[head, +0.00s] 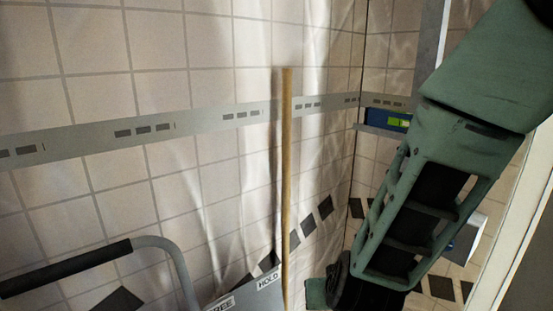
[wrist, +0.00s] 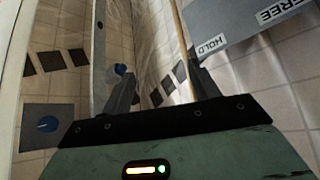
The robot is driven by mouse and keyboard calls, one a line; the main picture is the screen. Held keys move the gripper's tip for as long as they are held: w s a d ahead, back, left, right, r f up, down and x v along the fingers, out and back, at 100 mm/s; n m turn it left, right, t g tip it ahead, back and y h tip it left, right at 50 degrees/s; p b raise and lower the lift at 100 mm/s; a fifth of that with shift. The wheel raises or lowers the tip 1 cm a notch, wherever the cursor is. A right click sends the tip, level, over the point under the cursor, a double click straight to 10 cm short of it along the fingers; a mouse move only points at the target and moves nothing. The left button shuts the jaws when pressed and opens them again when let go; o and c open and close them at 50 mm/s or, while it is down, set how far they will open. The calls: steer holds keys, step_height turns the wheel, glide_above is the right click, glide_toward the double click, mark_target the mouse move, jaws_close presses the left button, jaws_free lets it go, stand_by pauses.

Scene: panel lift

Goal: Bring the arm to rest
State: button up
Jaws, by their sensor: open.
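My gripper (wrist: 163,86) shows in the wrist view with its two dark fingers spread apart and nothing between them. Behind the gap are the tiled wall and dark diamond tiles. In the head view my green arm comes down from the upper right to the bottom edge. The fingers cannot be made out there.
A thin wooden pole (head: 286,180) stands upright left of my arm, near a grey panel labelled HOLD and FREE (head: 252,296). A black-gripped tube handle (head: 66,268) is at lower left. A blue level (head: 388,118) sits by the wall corner, close behind my arm.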

steer(key=s+a+r+n+g+y, duration=0.3)
steer(key=s+a+r, duration=0.1)
steer(key=s+r, duration=0.2)
steer(key=s+d+r+n+g+h+p, duration=0.1)
steer(key=s+d+r+n+g, duration=0.1)
steer(key=s, duration=0.4)
steer(key=s+d+r+n+g+h+p, duration=0.1)
steer(key=s+d+r+n+g, duration=0.1)
steer(key=s+d+r, duration=0.2)
steer(key=s+d, duration=0.1)
steer(key=s, duration=0.2)
steer(key=shift+d+r+g+h, duration=0.15)
steer(key=shift+d+g+h, duration=0.15)
steer(key=shift+d, duration=0.05)
